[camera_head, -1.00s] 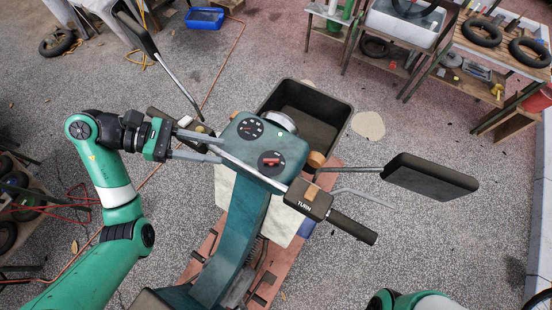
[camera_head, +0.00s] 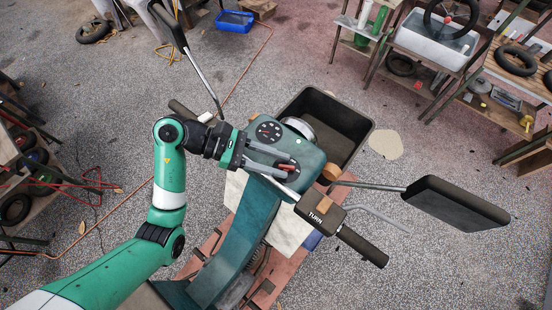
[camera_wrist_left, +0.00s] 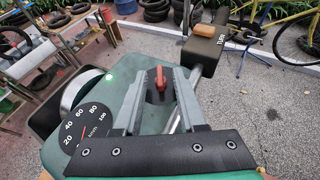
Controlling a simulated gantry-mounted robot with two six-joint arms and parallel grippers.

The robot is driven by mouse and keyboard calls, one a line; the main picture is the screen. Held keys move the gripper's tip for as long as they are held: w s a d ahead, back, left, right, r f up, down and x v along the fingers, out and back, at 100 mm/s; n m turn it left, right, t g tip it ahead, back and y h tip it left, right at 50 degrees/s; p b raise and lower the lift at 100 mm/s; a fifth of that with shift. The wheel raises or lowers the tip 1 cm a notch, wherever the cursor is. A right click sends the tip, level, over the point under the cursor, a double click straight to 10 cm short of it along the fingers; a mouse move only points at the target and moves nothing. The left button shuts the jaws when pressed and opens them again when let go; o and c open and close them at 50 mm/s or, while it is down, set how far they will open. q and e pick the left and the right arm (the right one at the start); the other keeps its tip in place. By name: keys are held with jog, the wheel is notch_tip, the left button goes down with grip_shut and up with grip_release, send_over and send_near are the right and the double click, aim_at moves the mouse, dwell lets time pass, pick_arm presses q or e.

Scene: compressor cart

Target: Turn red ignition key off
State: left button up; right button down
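The red ignition key (camera_head: 287,167) sits on a round black switch in the scooter's green dash panel (camera_head: 306,153). It also shows in the left wrist view (camera_wrist_left: 159,78), upright between the fingers and apart from both. My left gripper (camera_head: 284,170) is over the dash, open, with one finger on each side of the key. In the left wrist view, the left gripper (camera_wrist_left: 160,75) has a clear gap between its fingertips, and the black switch base is partly visible between them. My right gripper is not in view.
A speedometer (camera_head: 269,131) is beside the key switch. The handlebar carries a TURN switch box (camera_head: 320,212) and a right grip (camera_head: 362,247). Mirrors (camera_head: 455,203) stick out on both sides. A black bin (camera_head: 355,125) stands ahead of the dash.

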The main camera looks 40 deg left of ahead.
pick_arm(q)
jog(key=shift+c, duration=0.3)
grip_shut()
